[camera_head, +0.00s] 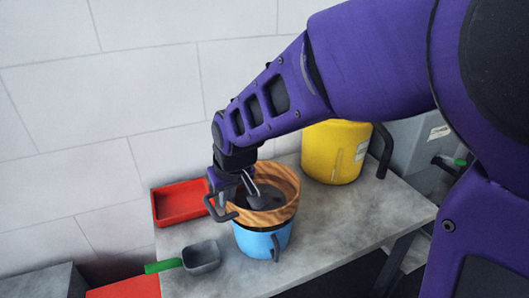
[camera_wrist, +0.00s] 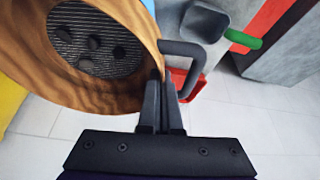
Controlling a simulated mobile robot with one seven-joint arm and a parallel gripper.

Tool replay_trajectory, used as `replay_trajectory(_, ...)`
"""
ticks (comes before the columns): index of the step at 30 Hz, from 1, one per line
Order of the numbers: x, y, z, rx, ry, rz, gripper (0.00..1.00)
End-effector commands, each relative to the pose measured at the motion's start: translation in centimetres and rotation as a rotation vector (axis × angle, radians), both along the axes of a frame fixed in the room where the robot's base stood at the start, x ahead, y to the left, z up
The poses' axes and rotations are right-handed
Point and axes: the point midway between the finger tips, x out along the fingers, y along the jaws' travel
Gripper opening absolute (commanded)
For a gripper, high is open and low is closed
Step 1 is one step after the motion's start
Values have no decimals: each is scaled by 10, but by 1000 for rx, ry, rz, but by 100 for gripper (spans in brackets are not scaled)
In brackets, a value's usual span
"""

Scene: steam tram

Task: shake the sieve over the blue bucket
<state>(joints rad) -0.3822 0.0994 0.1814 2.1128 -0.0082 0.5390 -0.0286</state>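The sieve (camera_head: 272,219) is a round, wood-grained ring with a dark mesh bottom; several dark lumps lie on the mesh (camera_wrist: 95,42) in the wrist view. A dark loop handle (camera_wrist: 190,48) sticks out from its side. The sieve is directly over the blue bucket (camera_head: 252,240); I cannot tell whether it rests on the rim or hangs just above. The bucket's inside is hidden by the sieve, and only a sliver of blue (camera_wrist: 148,6) shows in the wrist view. My gripper (camera_head: 249,186) is at the sieve's wall, its fingers (camera_wrist: 162,88) close together on the rim.
A red tray (camera_head: 181,203) lies at the back left of the grey table. A grey scoop with a green handle (camera_head: 164,266) lies at the front left. A yellow container (camera_head: 333,152) stands at the back right.

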Motion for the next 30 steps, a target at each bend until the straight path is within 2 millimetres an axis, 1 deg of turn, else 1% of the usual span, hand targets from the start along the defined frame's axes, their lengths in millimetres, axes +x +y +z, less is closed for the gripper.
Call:
replay_trajectory(1, 1, -8, 2, 0, -3, -4, 0)
replay_trajectory(3, 1, -16, 2, 1, -2, -4, 0)
replay_trajectory(7, 1, -23, 2, 1, -2, -1, 0)
replay_trajectory(11, 1, -22, 4, 1, -2, 1, 0)
replay_trajectory(30, 0, -9, 40, 1, -3, 2, 0)
